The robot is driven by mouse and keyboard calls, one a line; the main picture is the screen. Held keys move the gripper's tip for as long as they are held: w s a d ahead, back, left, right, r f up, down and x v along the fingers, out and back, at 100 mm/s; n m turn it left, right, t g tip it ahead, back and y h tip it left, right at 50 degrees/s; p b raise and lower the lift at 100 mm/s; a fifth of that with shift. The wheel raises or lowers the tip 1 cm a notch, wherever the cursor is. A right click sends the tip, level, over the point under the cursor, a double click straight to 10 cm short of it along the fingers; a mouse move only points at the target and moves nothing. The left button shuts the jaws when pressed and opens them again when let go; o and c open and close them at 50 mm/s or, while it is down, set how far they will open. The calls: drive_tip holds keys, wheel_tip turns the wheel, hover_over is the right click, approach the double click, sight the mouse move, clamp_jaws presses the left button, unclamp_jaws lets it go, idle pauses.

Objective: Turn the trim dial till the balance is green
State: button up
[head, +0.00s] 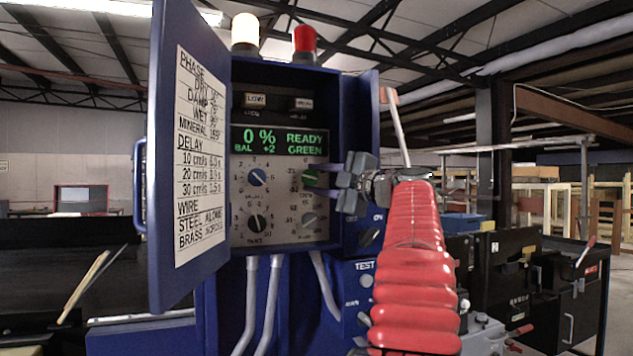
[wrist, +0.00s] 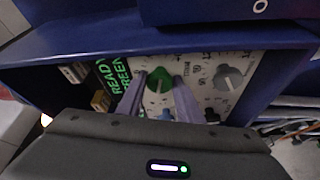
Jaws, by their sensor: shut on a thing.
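The detector's blue control cabinet stands open in the head view, with a light dial panel inside. Its green display (head: 275,140) reads "0 %", "BAL +2", "READY GREEN". The green dial (head: 310,178), upper right on the panel, is the trim dial as far as I can tell; its label is too small to read. My gripper (head: 318,181) reaches in from the right and is shut on this dial. In the wrist view the two fingers of my gripper (wrist: 157,88) stand on either side of the green dial (wrist: 160,78).
The open cabinet door (head: 195,140) with a printed chart stands to the left. A white lamp (head: 245,32) and red lamp (head: 305,40) top the cabinet.

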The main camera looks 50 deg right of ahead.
drive_tip(key=shift+w+a+f+n+g, duration=0.1)
drive_tip(key=shift+n+g, duration=0.2)
drive_tip(key=shift+n, duration=0.2)
drive_tip(key=o, duration=1)
drive_tip(key=s, duration=0.4)
drive_tip(key=s+a, duration=0.1)
drive_tip(key=s, duration=0.4)
drive_tip(key=s+a+f, duration=0.1)
drive_tip(key=s, duration=0.3)
drive_tip(key=shift+s, duration=0.35)
